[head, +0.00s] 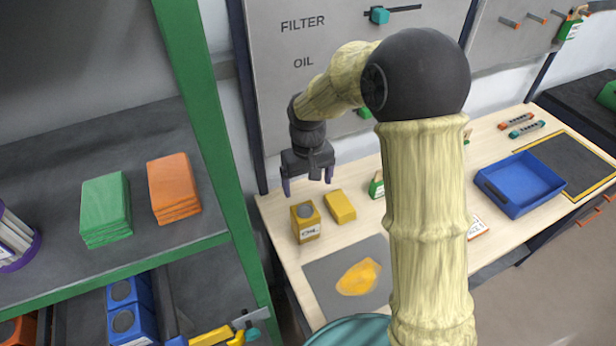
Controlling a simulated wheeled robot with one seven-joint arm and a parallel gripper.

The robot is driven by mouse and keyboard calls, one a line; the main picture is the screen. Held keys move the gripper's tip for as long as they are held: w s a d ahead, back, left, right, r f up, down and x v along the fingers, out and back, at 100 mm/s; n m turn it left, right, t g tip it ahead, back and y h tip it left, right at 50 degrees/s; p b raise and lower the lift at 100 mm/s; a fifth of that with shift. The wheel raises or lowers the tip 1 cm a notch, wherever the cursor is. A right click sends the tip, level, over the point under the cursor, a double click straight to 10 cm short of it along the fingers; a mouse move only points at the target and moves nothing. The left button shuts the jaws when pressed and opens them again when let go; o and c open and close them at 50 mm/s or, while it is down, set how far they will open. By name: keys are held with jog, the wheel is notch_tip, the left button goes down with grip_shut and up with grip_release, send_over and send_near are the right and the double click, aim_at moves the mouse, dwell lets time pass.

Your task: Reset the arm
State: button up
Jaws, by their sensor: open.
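My gripper (308,182) hangs pointing down at the end of my arm, open and with nothing between its fingers. In the picture it is just above a yellow box (306,222) with a dark round top and a yellow block (340,206) on the wooden table (285,247). It looks apart from both. My arm is bent, with its thick pale link and black joint covering the middle of the table.
A green-framed shelf (195,120) stands at the left with green (106,208) and orange (173,186) stacks. A grey mat (318,278) bears a yellow-orange patch. A blue tray (520,184) sits at the right. A grey panel (300,80) stands behind the table.

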notch_tip(320, 180, up, 2)
jog(key=shift+r, duration=0.1)
jog(key=shift+d, duration=0.15)
dwell(0.4)
jog(key=s+d+m+t, duration=0.2)
jog(key=s+d+m, duration=0.2)
jog(key=s+d, duration=1.1)
jog(key=shift+d+r+m+t, duration=0.15)
jog(key=shift+d+m+t, duration=0.15)
jog(key=shift+d+m, duration=0.15)
